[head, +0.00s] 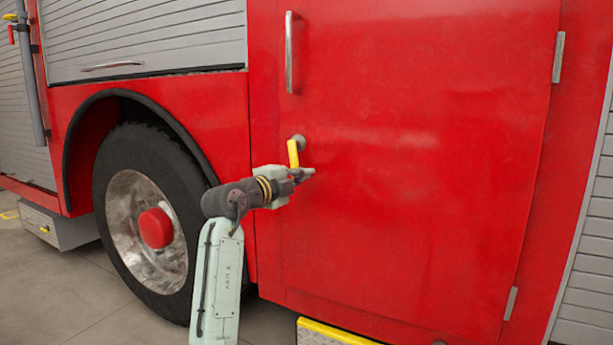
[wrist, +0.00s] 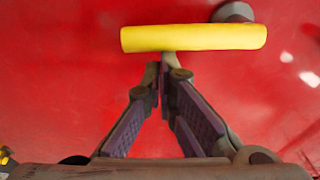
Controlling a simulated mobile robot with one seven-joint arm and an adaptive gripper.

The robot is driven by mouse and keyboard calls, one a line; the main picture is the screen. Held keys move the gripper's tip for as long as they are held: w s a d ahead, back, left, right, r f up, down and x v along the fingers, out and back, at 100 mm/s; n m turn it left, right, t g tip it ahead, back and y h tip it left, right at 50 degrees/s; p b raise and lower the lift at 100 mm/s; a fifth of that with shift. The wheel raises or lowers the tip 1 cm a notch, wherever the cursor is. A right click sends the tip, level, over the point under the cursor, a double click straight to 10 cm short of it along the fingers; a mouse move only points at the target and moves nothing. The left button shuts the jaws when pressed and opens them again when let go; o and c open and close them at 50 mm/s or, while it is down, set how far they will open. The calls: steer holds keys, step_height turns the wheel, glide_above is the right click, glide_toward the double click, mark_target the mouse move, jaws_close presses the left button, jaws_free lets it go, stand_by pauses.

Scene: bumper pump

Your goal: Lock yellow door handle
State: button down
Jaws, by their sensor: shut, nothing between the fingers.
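The yellow door handle (head: 293,153) is on the red door (head: 420,150), near its left edge, and hangs nearly straight down from a round grey mount (head: 300,141). In the wrist view the yellow handle (wrist: 193,38) lies across the top of the picture, with the grey mount (wrist: 232,12) above its right part. My gripper (head: 308,173) is at the lower end of the handle. In the wrist view my gripper's fingertips (wrist: 165,68) are together with nothing between them, just below the handle's middle. I cannot tell whether they touch it.
A vertical metal grab bar (head: 289,52) is on the door above the handle. A large wheel (head: 150,215) is to the left. A yellow-edged step (head: 335,333) is below the door. The door face right of the handle is clear.

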steer(key=shift+w+a+f, duration=0.15)
steer(key=shift+a+f, duration=0.05)
steer(key=shift+a, duration=0.15)
steer(key=shift+d, duration=0.1)
stand_by(0.5)
steer(key=d, duration=0.1)
steer(key=s+d, duration=0.1)
steer(key=d, duration=0.1)
steer(key=shift+d, duration=0.3)
steer(key=b+v, duration=0.1)
steer(key=v, duration=0.9)
steer(key=shift+r, duration=0.1)
